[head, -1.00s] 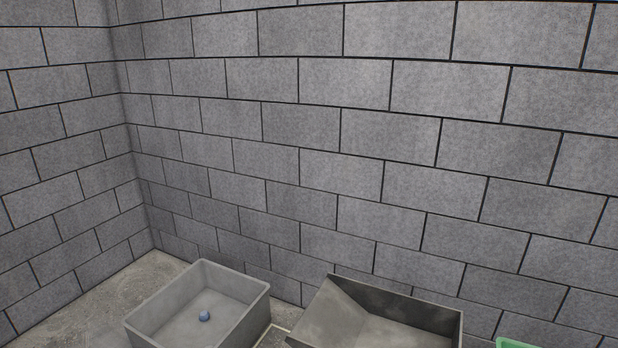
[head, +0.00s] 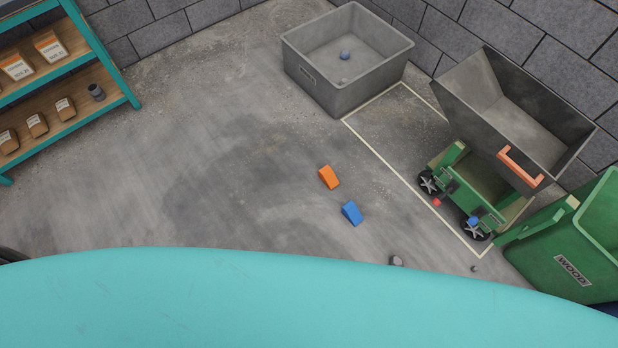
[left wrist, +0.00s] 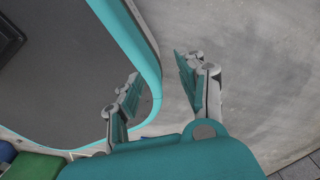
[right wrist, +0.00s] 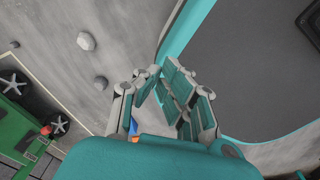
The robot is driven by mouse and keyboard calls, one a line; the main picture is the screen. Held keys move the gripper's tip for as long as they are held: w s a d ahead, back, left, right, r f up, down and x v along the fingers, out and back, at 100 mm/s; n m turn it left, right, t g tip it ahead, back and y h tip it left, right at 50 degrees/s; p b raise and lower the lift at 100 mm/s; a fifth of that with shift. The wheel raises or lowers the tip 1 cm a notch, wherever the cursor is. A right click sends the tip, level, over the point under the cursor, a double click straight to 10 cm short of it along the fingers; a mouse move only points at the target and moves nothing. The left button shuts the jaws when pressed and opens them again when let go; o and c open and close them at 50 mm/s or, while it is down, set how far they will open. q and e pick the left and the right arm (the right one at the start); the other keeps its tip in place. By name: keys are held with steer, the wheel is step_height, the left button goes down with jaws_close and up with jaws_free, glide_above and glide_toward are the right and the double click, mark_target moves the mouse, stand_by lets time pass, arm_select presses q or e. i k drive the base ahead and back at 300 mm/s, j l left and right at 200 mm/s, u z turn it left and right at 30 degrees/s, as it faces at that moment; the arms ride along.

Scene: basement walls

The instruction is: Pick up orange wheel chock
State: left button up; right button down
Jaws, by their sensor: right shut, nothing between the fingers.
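The orange wheel chock (head: 328,177) lies on the concrete floor in the middle of the head view. A blue wheel chock (head: 352,213) lies just below and right of it, apart from it. My left gripper (left wrist: 158,68) is open and empty over the edge of my base and the floor. My right gripper (right wrist: 161,68) is shut and empty. Small orange and blue patches show behind its finger linkage in the right wrist view, mostly hidden; I cannot tell if they are the chocks. Neither gripper shows in the head view.
A tipping cart (head: 520,130) and a green WOOD bin (head: 570,255) stand at the right. A shelf (head: 105,55) stands at the left. Small stones (head: 396,261) lie near my base. Floor left of the chocks is clear.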

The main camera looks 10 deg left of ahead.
mark_target(326, 174)
steer(key=z, duration=1.5)
steer(key=i+j, duration=0.1)
steer(key=j, duration=0.4)
steer(key=i+j, duration=0.1)
steer(key=j, duration=0.4)
